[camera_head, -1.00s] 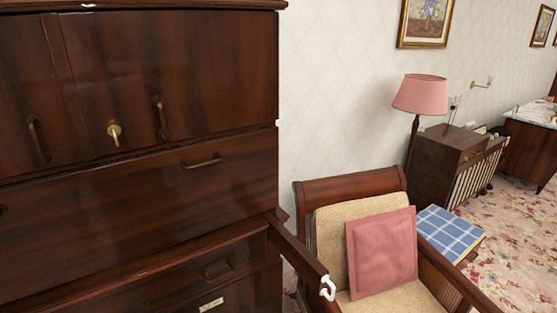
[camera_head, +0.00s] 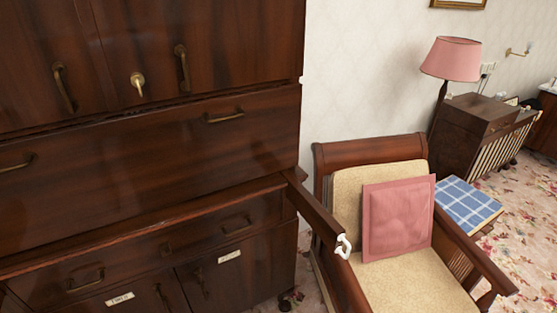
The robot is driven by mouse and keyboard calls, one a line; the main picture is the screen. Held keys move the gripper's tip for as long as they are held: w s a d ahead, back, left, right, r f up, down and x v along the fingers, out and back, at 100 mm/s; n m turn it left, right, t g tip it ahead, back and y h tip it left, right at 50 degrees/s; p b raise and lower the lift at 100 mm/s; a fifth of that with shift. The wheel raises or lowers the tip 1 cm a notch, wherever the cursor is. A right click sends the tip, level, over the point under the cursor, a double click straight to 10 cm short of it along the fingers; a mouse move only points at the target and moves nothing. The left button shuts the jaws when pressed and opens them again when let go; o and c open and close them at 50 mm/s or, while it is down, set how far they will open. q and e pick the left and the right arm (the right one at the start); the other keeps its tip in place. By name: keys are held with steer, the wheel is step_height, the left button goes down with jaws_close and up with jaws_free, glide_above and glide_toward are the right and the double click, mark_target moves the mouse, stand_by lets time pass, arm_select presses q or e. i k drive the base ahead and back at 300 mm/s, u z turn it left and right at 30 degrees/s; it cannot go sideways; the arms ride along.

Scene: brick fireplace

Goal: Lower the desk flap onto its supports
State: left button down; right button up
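The dark wood desk fills the left of the head view. Its flap (camera_head: 160,150) appears to be the wide panel with two brass handles, and it stands upright, shut against the desk front. One wooden support (camera_head: 318,215) sticks out below the flap at the desk's right side, with a white curved piece (camera_head: 343,246) at its end. A second support is not in view. Neither of my grippers is in view.
A wooden armchair (camera_head: 372,148) with a pink cushion (camera_head: 398,216) stands close to the right of the support. Above the flap are doors with brass handles (camera_head: 182,68); below it are a drawer (camera_head: 160,245) and cupboard doors. A lamp (camera_head: 452,60) stands behind.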

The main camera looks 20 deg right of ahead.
mark_target(60, 183)
steer(key=u, duration=0.55)
steer(key=k, duration=0.8)
steer(key=z, duration=1.55)
steer(key=i, duration=0.5)
steer(key=u, duration=0.05)
